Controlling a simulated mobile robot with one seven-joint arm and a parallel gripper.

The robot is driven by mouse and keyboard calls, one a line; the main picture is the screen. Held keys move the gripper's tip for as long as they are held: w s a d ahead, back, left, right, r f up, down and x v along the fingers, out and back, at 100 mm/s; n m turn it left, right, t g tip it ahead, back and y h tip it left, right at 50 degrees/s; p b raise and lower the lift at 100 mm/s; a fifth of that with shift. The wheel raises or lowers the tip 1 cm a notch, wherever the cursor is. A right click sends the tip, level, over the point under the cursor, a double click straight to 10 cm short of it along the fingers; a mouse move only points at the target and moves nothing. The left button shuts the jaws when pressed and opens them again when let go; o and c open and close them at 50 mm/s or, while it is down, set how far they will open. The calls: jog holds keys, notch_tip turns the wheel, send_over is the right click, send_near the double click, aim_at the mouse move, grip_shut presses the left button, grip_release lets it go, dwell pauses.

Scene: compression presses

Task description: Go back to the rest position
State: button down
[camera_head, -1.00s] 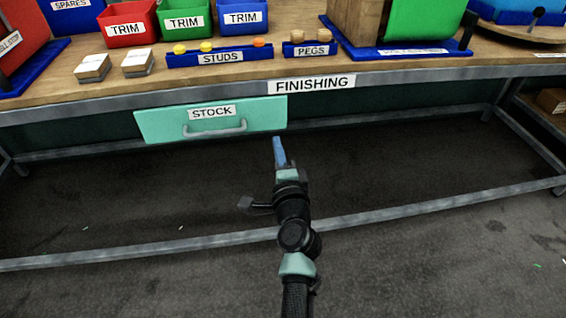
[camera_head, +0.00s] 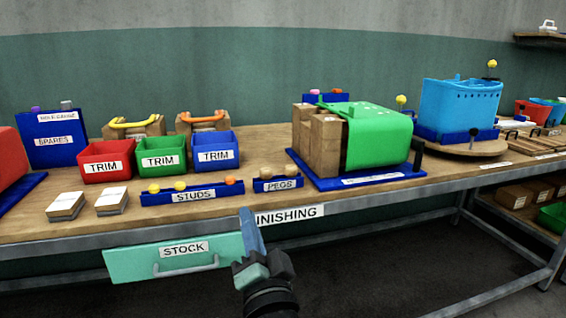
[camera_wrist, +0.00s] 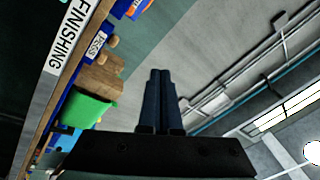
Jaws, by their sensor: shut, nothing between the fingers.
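My gripper (camera_head: 247,222) is in front of the bench's front edge, beside the right end of the teal STOCK drawer (camera_head: 130,262). It points upward, and its blue fingers overlap the left end of the FINISHING label (camera_head: 300,214) in the head view. In the wrist view the fingers (camera_wrist: 160,78) are together with nothing between them, pointing toward the ceiling. The drawer front sits under the bench top with its grey handle facing out; whether it is fully closed is not clear.
Open floor lies in front and below.

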jog(key=s+d+r+n+t+h, duration=0.2)
jog(key=s+r+t, duration=0.1)
jog(key=s+r, duration=0.55)
jog(key=s+d+r+n+t+h, duration=0.25)
jog(key=s+r, duration=0.25)
jog(key=r, duration=0.6)
jog(key=s+d+r+n+t+h, duration=0.1)
jog(key=s+r+n+t, duration=0.15)
jog(key=s+r, duration=0.6)
notch_tip(320, 180, up, 31)
jog(key=w+p, duration=0.2)
jog(key=p, duration=2.8)
jog(key=shift+w+r+g, duration=0.15)
jog(key=shift+w+g, duration=0.05)
jog(key=shift+g, duration=0.1)
